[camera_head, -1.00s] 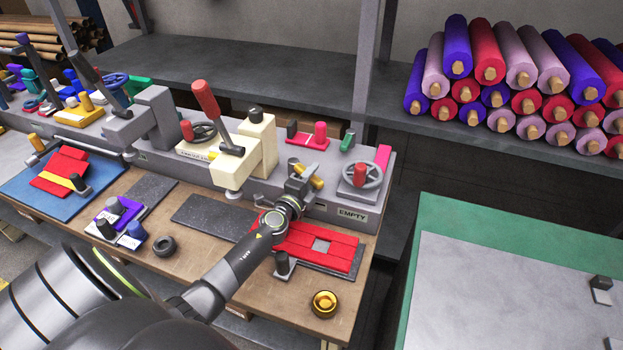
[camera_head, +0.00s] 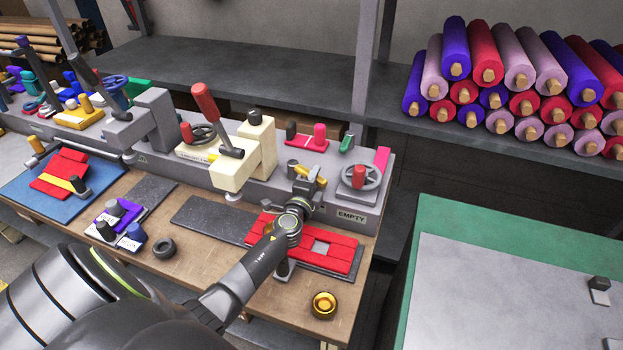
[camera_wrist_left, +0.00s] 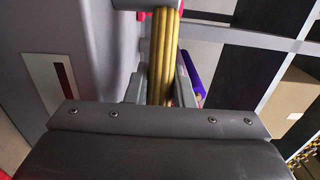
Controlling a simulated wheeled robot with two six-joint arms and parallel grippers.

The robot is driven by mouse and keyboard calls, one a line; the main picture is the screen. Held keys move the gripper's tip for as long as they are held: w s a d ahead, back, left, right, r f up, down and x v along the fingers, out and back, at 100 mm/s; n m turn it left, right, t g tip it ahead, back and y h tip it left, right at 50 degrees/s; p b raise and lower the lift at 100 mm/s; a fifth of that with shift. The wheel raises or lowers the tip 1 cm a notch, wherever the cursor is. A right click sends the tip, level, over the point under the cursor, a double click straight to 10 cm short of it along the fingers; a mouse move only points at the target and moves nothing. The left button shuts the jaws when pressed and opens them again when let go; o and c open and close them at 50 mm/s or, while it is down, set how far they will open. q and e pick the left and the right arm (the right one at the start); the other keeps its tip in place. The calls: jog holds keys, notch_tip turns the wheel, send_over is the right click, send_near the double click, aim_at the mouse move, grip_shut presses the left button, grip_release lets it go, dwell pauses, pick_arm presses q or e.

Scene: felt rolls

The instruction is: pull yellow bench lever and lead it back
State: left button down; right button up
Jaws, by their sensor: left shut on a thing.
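The yellow lever (camera_head: 312,173) sticks out of the grey bench machine near its right end. In the left wrist view its ribbed yellow grip (camera_wrist_left: 163,60) runs up between my fingers. My left gripper (camera_head: 307,182) is shut on it, with a finger on each side. The gripper and wrist hide the lever's lower part in the head view. My right gripper is not in view.
A handwheel (camera_head: 362,176) stands just right of the lever. A red-handled lever (camera_head: 212,110) and cream press (camera_head: 254,150) stand to the left. Red felt pieces (camera_head: 335,247) lie below my wrist. A brass cup (camera_head: 324,304) sits at the bench's front right.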

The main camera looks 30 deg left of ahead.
pick_arm(q)
jog(key=shift+w+n+g+y, duration=0.3)
jog(key=shift+w+n+y, duration=0.25)
jog(key=shift+y, duration=0.35)
jog(key=shift+s, duration=0.1)
jog(key=c, duration=1.2)
grip_release()
jog(key=shift+c, duration=0.2)
jog(key=b+v, duration=0.1)
jog(key=v, duration=1.1)
jog(key=shift+d, duration=0.1)
jog(key=shift+c, duration=0.4)
